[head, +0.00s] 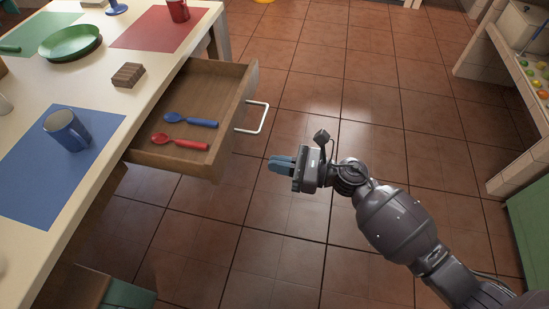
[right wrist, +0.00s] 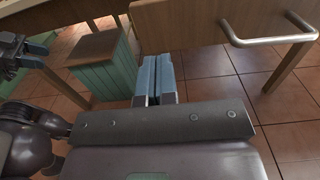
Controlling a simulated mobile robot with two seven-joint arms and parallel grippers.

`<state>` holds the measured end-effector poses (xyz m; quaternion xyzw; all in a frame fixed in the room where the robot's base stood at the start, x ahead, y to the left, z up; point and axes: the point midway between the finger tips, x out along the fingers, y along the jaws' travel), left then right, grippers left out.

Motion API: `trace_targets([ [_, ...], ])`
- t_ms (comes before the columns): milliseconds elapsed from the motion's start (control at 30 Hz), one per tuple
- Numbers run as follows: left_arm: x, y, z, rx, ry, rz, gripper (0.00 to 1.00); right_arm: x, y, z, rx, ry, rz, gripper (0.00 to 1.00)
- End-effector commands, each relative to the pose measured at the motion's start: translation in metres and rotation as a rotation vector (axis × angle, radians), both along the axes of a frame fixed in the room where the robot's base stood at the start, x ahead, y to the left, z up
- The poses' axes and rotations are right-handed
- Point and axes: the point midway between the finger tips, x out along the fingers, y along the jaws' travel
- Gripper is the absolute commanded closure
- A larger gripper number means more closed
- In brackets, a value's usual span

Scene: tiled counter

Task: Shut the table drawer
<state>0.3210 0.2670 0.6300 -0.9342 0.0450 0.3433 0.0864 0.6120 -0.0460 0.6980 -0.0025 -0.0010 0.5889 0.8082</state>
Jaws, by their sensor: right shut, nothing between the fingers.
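The wooden table drawer (head: 218,119) stands pulled out from the table's right side in the head view. A blue spoon (head: 190,120) and a red spoon (head: 181,142) lie in it. Its pale metal handle (head: 262,118) faces right; it also shows in the right wrist view (right wrist: 268,40), beside the plain drawer front (right wrist: 180,25). My right gripper (head: 272,163) is shut and empty, its blue-grey fingers (right wrist: 158,62) pointing toward the drawer front, apart from it and below the handle in the picture. My left gripper (right wrist: 40,45) shows partly at the left of the right wrist view.
The table (head: 95,85) carries a blue mug (head: 66,131), a wooden block (head: 128,75), a green plate (head: 70,42) and a red cup (head: 178,10). The tiled floor (head: 340,90) right of the drawer is clear.

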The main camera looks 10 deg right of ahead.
Motion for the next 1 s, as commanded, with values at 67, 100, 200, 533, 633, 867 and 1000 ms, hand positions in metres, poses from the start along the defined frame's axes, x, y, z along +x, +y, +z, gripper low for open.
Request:
trace_targets([
  [67,-0.003,0.0,-0.002,0.002,0.008,0.0,0.57,0.005,0.015,0.0,0.005,0.002,0.0,1.0],
  [100,-0.004,0.001,-0.003,0.003,0.01,0.0,0.57,0.007,0.021,0.0,0.004,0.002,0.0,1.0],
  [200,-0.005,0.001,-0.004,0.004,0.013,-0.001,0.57,0.012,0.038,0.0,0.004,0.003,0.0,1.0],
  [533,-0.003,-0.001,-0.005,0.007,0.007,-0.008,0.57,0.028,0.089,-0.001,0.004,0.004,-0.001,1.0],
  [633,0.001,-0.002,-0.003,0.008,-0.002,-0.012,0.57,0.032,0.099,-0.002,0.004,0.006,-0.002,1.0],
  [867,0.004,-0.003,0.001,0.009,-0.015,-0.015,0.57,0.035,0.109,-0.001,0.002,0.004,-0.003,1.0],
  [1000,0.004,-0.003,0.0,0.008,-0.013,-0.016,0.57,0.035,0.11,-0.001,0.002,0.004,-0.003,1.0],
])
